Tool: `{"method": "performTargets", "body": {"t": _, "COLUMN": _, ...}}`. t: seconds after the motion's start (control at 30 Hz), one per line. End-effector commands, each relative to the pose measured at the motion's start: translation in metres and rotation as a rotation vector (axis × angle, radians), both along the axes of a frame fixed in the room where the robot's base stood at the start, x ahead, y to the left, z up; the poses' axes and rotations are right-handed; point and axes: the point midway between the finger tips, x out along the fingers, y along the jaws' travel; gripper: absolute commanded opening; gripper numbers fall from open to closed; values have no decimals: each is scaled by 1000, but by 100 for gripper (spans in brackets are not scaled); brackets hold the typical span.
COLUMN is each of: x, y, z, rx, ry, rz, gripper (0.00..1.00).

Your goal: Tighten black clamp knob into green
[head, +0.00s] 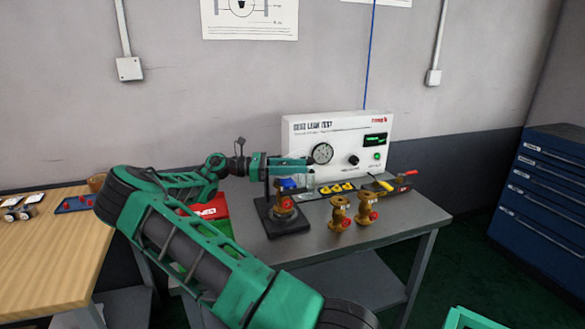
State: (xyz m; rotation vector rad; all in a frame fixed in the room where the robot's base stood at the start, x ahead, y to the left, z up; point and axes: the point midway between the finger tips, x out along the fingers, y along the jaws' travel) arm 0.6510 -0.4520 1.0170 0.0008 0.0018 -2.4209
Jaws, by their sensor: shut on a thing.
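A black clamp stand (290,223) stands on the grey bench and holds a brass valve (284,205) upright, with a blue part (289,184) above it. My gripper (308,162) reaches in from the left, level, across the top of the stand. It is shut at the top of the clamp, where the black clamp knob is. The knob is too small and too covered by the gripper to make out. The leak test box (295,133) behind has a round dial (322,153), a lit green display (375,139) and a black knob (353,160).
Two loose brass valves (340,211) (366,208) stand right of the clamp. Yellow parts (336,188) and a dark tray with red- and yellow-handled tools (394,187) lie near the box. A wooden table (50,255) is at left, a blue drawer cabinet (545,205) at right.

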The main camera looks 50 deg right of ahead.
Motion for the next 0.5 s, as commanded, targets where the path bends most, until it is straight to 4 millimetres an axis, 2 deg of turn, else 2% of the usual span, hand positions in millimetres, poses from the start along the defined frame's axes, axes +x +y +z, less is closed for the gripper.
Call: {"method": "performTargets", "body": {"t": 0.5, "x": 2, "y": 3, "z": 0, "rx": 0, "ry": 0, "rz": -81, "gripper": 11}}
